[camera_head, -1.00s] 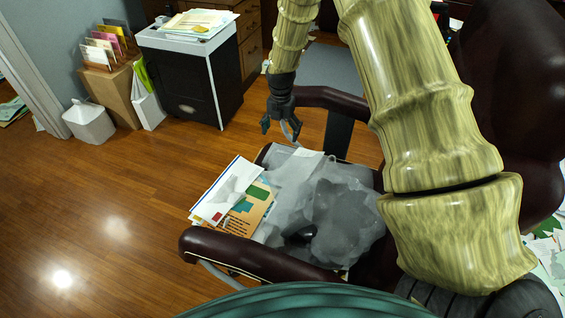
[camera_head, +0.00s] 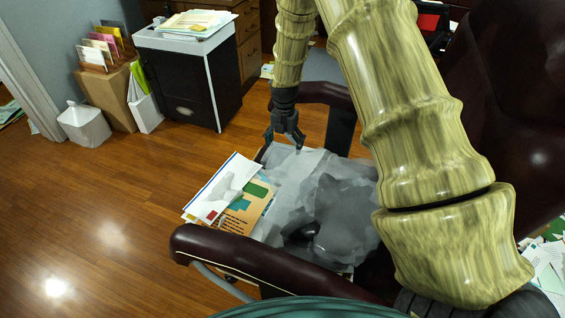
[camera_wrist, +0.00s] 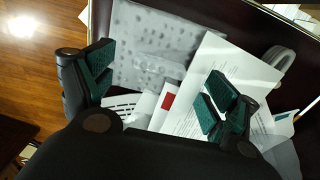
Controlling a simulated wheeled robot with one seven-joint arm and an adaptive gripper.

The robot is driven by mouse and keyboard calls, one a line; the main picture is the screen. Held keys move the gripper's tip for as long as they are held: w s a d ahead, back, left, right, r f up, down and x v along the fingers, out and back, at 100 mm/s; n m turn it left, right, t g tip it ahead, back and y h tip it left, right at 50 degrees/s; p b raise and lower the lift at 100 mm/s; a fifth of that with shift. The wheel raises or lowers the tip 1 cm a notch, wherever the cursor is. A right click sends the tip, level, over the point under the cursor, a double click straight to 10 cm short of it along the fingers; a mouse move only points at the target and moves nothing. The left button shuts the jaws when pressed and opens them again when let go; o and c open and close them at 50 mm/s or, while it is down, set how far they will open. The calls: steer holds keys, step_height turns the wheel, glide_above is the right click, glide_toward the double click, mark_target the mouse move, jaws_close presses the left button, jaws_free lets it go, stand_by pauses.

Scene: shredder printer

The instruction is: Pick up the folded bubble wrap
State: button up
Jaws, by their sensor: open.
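The folded bubble wrap looks like a flat grey dotted sheet (camera_wrist: 150,42) at the top of the wrist view. It lies on the dark chair seat, beyond my left finger and partly bordered by papers. In the head view, crumpled grey translucent wrapping (camera_head: 345,212) covers much of the seat; I cannot tell there which part is the folded sheet. My gripper (camera_head: 285,148) hangs fingers down over the far edge of this pile. In the wrist view its fingers (camera_wrist: 165,88) are spread wide, with nothing gripped. Whether the fingertips touch the pile is unclear.
A white printed sheet (camera_wrist: 213,68) and an envelope with a red mark (camera_wrist: 167,103) lie beside the sheet. A grey ring (camera_wrist: 280,62) is at right. The chair armrest (camera_head: 240,258) borders the pile in front. A shredder (camera_head: 188,80) stands behind; floor is clear at left.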

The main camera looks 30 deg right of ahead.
mark_target(285, 150)
steer(key=shift+f+b, duration=1.25)
steer(key=shift+f, duration=0.4)
steer(key=c, duration=1.1)
